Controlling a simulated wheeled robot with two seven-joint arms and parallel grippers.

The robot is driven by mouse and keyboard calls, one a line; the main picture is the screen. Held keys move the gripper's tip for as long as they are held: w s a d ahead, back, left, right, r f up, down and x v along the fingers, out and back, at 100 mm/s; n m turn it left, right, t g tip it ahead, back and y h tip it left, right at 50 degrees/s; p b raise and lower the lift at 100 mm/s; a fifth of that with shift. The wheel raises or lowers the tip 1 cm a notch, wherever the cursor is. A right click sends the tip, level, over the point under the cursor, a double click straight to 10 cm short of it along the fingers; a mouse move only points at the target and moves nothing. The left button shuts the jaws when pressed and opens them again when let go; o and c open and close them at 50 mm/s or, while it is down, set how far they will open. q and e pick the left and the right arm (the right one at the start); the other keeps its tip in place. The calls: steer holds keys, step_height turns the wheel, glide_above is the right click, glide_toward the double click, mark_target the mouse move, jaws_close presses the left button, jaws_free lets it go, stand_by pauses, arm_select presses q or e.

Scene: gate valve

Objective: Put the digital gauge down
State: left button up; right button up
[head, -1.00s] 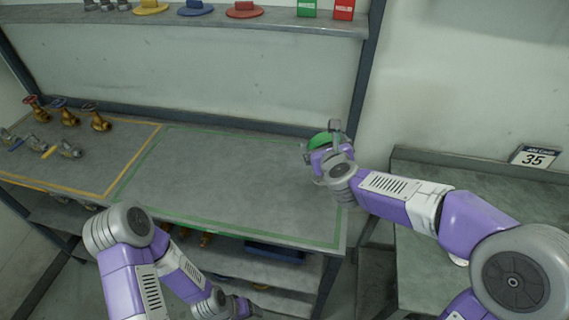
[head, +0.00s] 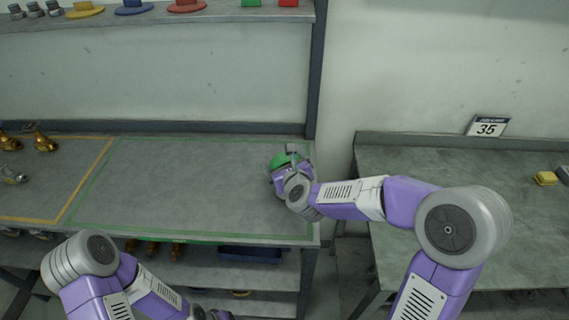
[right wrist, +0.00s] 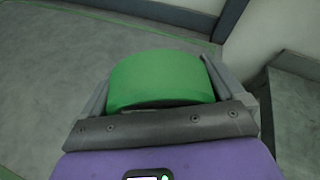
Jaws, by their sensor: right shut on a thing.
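The digital gauge shows as a green round body (head: 284,160) at the right end of the workbench, partly hidden by my right gripper (head: 288,165). In the right wrist view the green gauge (right wrist: 160,80) sits between the two grey fingers of my right gripper (right wrist: 158,78), which is shut on it. Its display face is not visible. I cannot tell whether it touches the bench top. My left gripper (head: 218,314) is at the bottom edge of the head view, mostly cut off, in front of the bench.
The workbench (head: 190,180) has a bare green-outlined area under the gauge and a yellow-outlined area with brass valves (head: 43,142) at left. A second table (head: 430,175) at right holds a "35" sign (head: 488,126) and a yellow block (head: 545,178). A shelf (head: 230,14) runs above.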

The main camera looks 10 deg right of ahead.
steer(key=shift+f, duration=0.1)
steer(key=o, duration=0.9)
steer(key=shift+o, duration=0.2)
steer(key=p+v, duration=0.1)
steer(key=v, duration=1.1)
